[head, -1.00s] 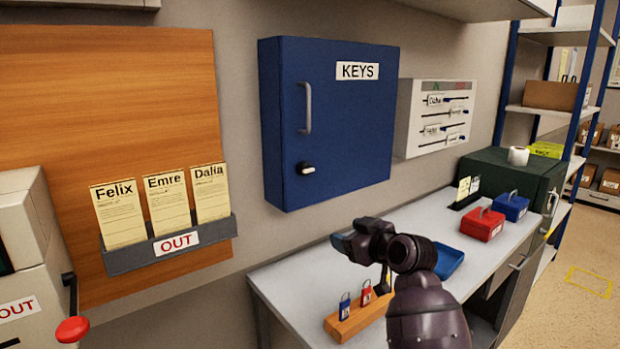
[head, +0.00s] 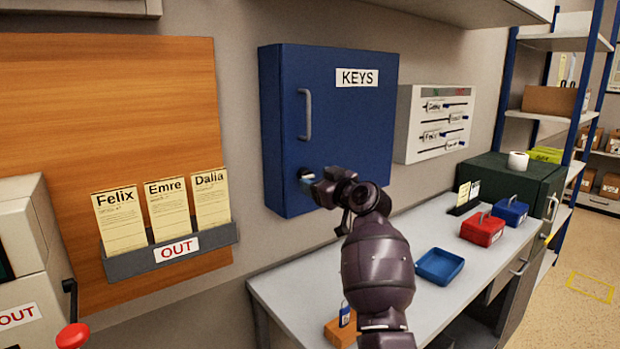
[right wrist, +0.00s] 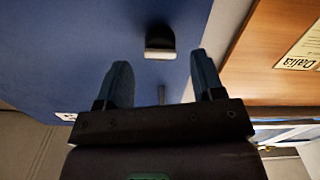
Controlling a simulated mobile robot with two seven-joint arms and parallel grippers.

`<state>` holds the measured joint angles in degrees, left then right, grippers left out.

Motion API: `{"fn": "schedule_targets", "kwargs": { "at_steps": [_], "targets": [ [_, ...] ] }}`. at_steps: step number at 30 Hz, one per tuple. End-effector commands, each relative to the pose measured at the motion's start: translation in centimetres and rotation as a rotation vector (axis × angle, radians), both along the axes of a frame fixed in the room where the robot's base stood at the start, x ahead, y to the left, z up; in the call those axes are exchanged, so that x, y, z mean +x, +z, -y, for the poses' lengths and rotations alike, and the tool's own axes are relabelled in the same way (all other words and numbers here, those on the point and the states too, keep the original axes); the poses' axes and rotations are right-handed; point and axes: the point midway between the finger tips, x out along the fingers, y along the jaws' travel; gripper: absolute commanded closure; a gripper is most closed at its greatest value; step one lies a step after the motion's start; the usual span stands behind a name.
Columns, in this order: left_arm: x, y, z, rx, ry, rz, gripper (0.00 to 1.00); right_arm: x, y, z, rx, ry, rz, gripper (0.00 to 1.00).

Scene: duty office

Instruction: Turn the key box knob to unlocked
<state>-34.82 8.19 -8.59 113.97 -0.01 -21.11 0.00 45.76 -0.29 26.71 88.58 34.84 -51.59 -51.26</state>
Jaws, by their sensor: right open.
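The blue key box (head: 345,115) hangs on the wall, its door shut, with a KEYS label and a grey handle (head: 307,114). Its knob (right wrist: 160,42) is dark with a pale front bar, below the handle on the door. In the head view the knob is mostly hidden by my right gripper (head: 309,181), which is right at it. In the right wrist view my right gripper (right wrist: 160,62) is open, with one finger to each side of the knob's line. The knob shows just beyond the fingertips, apart from them. My left gripper is not in view.
A wooden board (head: 110,120) with an OUT card holder (head: 165,250) is left of the box. A white slider panel (head: 433,120) is to the right. Below is a desk (head: 400,225) with a blue tray (head: 440,266), red and blue cash boxes and a padlock block (head: 340,331).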

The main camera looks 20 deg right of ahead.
Motion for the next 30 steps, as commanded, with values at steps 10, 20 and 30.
{"fn": "schedule_targets", "kwargs": {
  "at_steps": [10, 20, 30],
  "targets": [
    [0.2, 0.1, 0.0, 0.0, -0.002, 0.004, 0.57, 2.8, 0.0, -1.1, 0.001, 0.001, -0.001, 0.38],
    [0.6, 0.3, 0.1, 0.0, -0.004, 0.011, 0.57, 3.0, -0.1, -1.2, 0.0, 0.001, -0.001, 0.38],
    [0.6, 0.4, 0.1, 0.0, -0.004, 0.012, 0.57, 3.0, -0.1, -1.2, 0.0, 0.001, -0.001, 0.86]
  ]
}}
